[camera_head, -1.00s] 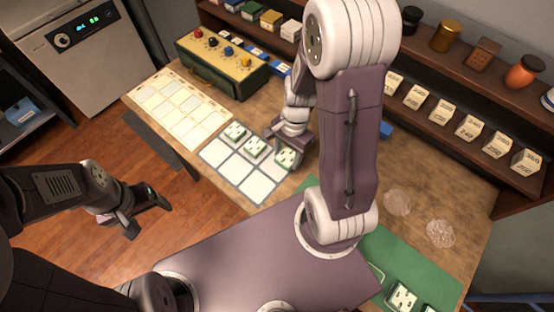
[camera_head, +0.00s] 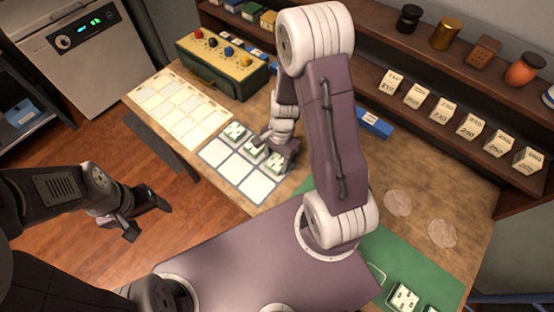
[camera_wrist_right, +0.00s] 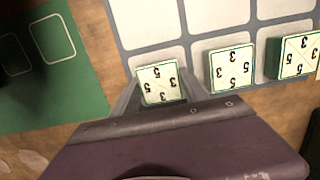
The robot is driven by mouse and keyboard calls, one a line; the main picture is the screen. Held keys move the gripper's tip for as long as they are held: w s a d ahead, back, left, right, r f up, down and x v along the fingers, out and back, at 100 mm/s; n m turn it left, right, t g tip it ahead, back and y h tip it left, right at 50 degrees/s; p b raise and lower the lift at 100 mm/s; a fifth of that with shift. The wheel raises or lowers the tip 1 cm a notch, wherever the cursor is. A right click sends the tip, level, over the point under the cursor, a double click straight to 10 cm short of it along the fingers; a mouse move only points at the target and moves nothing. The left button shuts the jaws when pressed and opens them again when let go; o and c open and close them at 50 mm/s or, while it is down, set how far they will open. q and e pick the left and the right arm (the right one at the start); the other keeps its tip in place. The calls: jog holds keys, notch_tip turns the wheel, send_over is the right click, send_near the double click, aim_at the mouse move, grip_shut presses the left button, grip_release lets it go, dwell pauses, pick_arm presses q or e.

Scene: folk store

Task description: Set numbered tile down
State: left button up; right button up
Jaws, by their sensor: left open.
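My right gripper (camera_head: 280,148) is over the far right part of the pale grid board (camera_head: 258,188). It is shut on a white and green numbered tile (camera_head: 277,163). In the right wrist view this tile (camera_wrist_right: 158,86) sits between the two fingertips (camera_wrist_right: 160,76), its 3s and 5s facing up. It is over a corner cell; whether it touches the board cannot be told. Two similar tiles, a middle one (camera_wrist_right: 232,68) and an end one (camera_wrist_right: 298,57), lie in the same row. My left gripper (camera_head: 150,212) is open and empty, away from the table.
A cream card with a grid (camera_head: 180,113) lies left of the board. A yellow and green box with knobs (camera_head: 222,62) stands behind. A green mat (camera_head: 425,268) bears more tiles at the front right. Shelves with numbered blocks (camera_head: 443,110) line the back. Two clear discs (camera_head: 398,202) lie on the table.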

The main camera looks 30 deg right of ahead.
aim_at(280, 158)
jog(key=o, duration=0.3)
jog(key=shift+o, duration=0.2)
jog(key=shift+r, duration=0.2)
notch_tip(280, 158, up, 12)
jog(key=d+p, duration=0.1)
jog(key=p, duration=0.2)
jog(key=s+a+n, duration=0.1)
jog(key=n, duration=0.3)
jog(key=s+a+n+t, duration=0.1)
jog(key=n, duration=0.3)
jog(key=s+a+n+h, duration=0.1)
jog(key=s+n, duration=0.1)
jog(key=n, duration=0.3)
jog(key=shift+a+r+t, duration=0.1)
jog(key=shift+r+t, duration=0.3)
